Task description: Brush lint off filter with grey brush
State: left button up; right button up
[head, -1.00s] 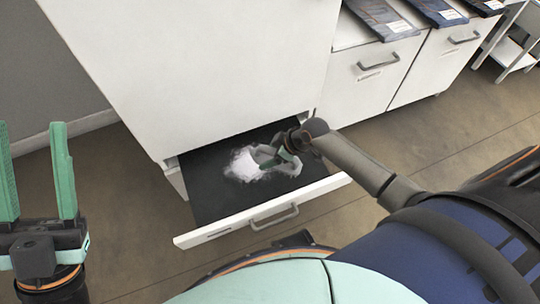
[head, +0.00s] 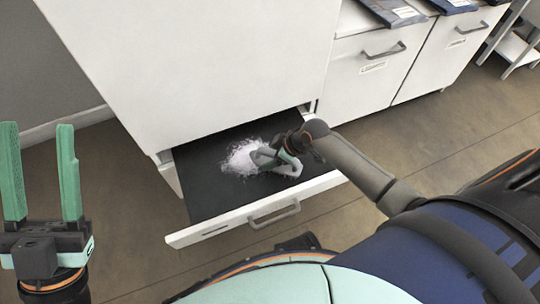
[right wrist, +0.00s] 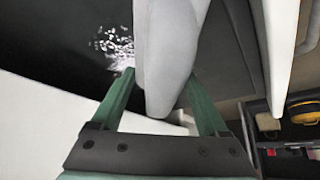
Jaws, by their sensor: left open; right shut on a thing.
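The filter (head: 203,187) is a dark flat panel in the pulled-out white drawer (head: 216,230). A patch of white lint (head: 238,160) lies on it near its middle; part of the lint also shows in the right wrist view (right wrist: 115,45). My right gripper (head: 290,150) is over the filter, shut on the grey brush (head: 264,157). The brush is at the right side of the lint; whether it touches the filter I cannot tell. In the right wrist view the brush (right wrist: 160,60) fills the space between the green fingers. My left gripper (head: 42,175) is open and empty, left of the drawer.
A tall white cabinet front (head: 200,70) rises directly above the drawer. White cabinets (head: 375,75) with grey handles stand to the right, with dark packages (head: 393,12) on top. A white shelf stand (head: 515,50) is at the far right. The brown floor (head: 450,130) is clear.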

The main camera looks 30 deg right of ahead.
jog(key=shift+f+b, duration=0.55)
jog(key=shift+f, duration=0.4)
dwell(0.4)
